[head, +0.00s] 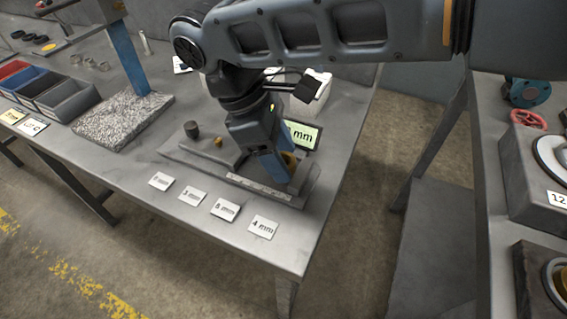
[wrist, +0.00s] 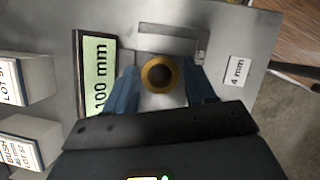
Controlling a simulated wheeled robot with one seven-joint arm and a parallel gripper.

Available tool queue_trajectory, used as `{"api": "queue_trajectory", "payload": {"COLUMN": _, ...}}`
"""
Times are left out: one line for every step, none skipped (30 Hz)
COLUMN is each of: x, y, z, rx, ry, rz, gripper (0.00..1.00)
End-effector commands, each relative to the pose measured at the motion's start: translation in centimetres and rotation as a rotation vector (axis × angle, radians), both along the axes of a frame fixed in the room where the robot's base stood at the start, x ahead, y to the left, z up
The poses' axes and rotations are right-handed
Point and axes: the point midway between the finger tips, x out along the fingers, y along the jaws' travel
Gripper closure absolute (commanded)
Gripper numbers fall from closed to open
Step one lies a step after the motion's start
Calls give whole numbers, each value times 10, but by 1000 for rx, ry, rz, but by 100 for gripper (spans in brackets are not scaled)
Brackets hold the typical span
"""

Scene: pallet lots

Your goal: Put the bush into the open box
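The bush (wrist: 158,75), a brass-coloured ring with a dark bore, is on the grey measuring fixture (wrist: 205,45). In the head view the bush (head: 289,158) is partly hidden by a finger. My gripper (wrist: 161,80) points down over the fixture, with one blue finger on each side of the bush. Small gaps show between fingers and ring, so it looks open around the bush. White boxes with LOT labels stand at the left of the wrist view, a near one (wrist: 35,135) and a far one (wrist: 25,80). Which one is open is not clear.
A green display (wrist: 98,75) ending in "00 mm" stands beside the fixture. Several small label cards (head: 225,209) lie along the table's front edge. A blue post on a granite base (head: 120,120) and bins (head: 68,100) are to the left. Another bench (head: 535,160) stands right.

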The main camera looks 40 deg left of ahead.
Motion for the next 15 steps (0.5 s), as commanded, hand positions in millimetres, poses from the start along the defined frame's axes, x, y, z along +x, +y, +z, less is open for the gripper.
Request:
{"api": "queue_trajectory", "payload": {"x": 0, "y": 0, "z": 0, "rx": 0, "ry": 0, "rz": 0, "gripper": 50}}
{"api": "queue_trajectory", "payload": {"x": 0, "y": 0, "z": 0, "rx": 0, "ry": 0, "rz": 0, "gripper": 53}}
{"api": "queue_trajectory", "payload": {"x": 0, "y": 0, "z": 0, "rx": 0, "ry": 0, "rz": 0, "gripper": 57}}
{"api": "queue_trajectory", "payload": {"x": 0, "y": 0, "z": 0, "rx": 0, "ry": 0, "rz": 0, "gripper": 60}}
{"api": "queue_trajectory", "payload": {"x": 0, "y": 0, "z": 0, "rx": 0, "ry": 0, "rz": 0, "gripper": 63}}
{"api": "queue_trajectory", "payload": {"x": 0, "y": 0, "z": 0, "rx": 0, "ry": 0, "rz": 0, "gripper": 67}}
{"api": "queue_trajectory", "payload": {"x": 0, "y": 0, "z": 0, "rx": 0, "ry": 0, "rz": 0, "gripper": 70}}
{"api": "queue_trajectory", "payload": {"x": 0, "y": 0, "z": 0, "rx": 0, "ry": 0, "rz": 0, "gripper": 72}}
{"api": "queue_trajectory", "payload": {"x": 0, "y": 0, "z": 0, "rx": 0, "ry": 0, "rz": 0, "gripper": 76}}
{"api": "queue_trajectory", "payload": {"x": 0, "y": 0, "z": 0, "rx": 0, "ry": 0, "rz": 0, "gripper": 79}}
{"api": "queue_trajectory", "payload": {"x": 0, "y": 0, "z": 0, "rx": 0, "ry": 0, "rz": 0, "gripper": 82}}
{"api": "queue_trajectory", "payload": {"x": 0, "y": 0, "z": 0, "rx": 0, "ry": 0, "rz": 0, "gripper": 86}}
{"api": "queue_trajectory", "payload": {"x": 0, "y": 0, "z": 0, "rx": 0, "ry": 0, "rz": 0, "gripper": 89}}
{"api": "queue_trajectory", "payload": {"x": 0, "y": 0, "z": 0, "rx": 0, "ry": 0, "rz": 0, "gripper": 92}}
{"api": "queue_trajectory", "payload": {"x": 0, "y": 0, "z": 0, "rx": 0, "ry": 0, "rz": 0, "gripper": 95}}
